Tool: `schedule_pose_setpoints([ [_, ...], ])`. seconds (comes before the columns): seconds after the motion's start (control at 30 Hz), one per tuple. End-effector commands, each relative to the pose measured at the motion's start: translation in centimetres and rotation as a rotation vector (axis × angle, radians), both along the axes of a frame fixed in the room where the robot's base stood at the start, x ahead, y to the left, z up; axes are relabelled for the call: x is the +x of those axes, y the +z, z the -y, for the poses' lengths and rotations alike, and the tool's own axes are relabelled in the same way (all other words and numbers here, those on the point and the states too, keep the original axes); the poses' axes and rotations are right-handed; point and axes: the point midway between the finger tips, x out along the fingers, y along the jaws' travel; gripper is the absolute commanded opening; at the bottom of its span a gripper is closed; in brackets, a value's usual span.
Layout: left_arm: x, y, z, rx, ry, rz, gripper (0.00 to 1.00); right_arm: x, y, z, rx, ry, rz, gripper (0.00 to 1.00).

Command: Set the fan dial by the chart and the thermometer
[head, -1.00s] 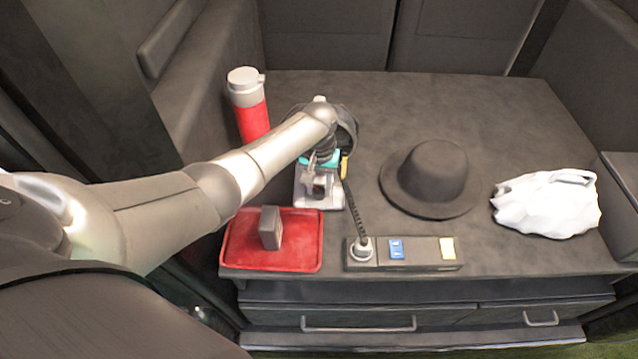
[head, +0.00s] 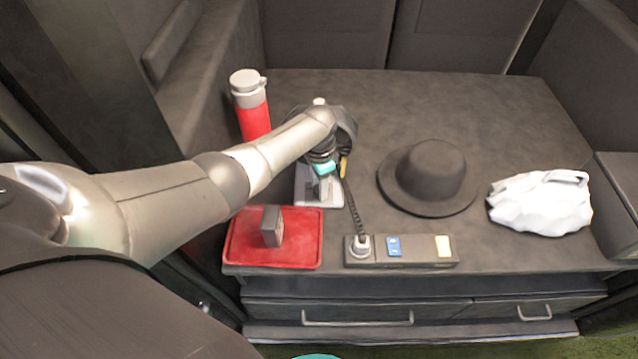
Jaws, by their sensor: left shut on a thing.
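A light grey device with a flat base (head: 306,190) stands near the left of the dark table, with a black cable running toward the front. My left gripper (head: 322,190), with a teal band, points down over this base and is shut on a small part there, apparently the fan dial; the fingers hide its marks and setting. A dark rounded shape (head: 346,128) behind my wrist may be the fan head, mostly covered by my arm. I cannot make out a chart or a thermometer reading. My right gripper is not identifiable in view.
A red tray (head: 240,250) with an upright grey block (head: 272,226) lies at the front left. A power strip (head: 418,252) lies at the front edge. A red bottle (head: 252,110), a black hat (head: 430,178) and a crumpled white bag (head: 541,202) stand around. The back right is clear.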

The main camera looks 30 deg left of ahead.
Motion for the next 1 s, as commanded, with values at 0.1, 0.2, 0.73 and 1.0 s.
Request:
schedule_pose_setpoints([
  [0.1, -0.15, -0.11, -0.02, 0.001, -0.090, -0.004, 0.00, 0.01, 0.06, -0.01, 0.000, 0.000, 0.000, 0.75],
  [0.2, -0.15, -0.13, -0.03, 0.001, -0.153, -0.004, 0.00, 0.01, 0.08, 0.00, 0.000, 0.000, 0.000, 0.75],
  [0.73, -0.19, -0.16, -0.02, -0.001, -0.301, -0.005, 0.00, 0.01, 0.11, -0.01, 0.000, 0.000, 0.000, 0.75],
  [1.0, -0.19, -0.17, -0.02, -0.001, -0.302, -0.006, 0.00, 0.01, 0.11, -0.01, 0.000, 0.001, 0.000, 0.75],
])
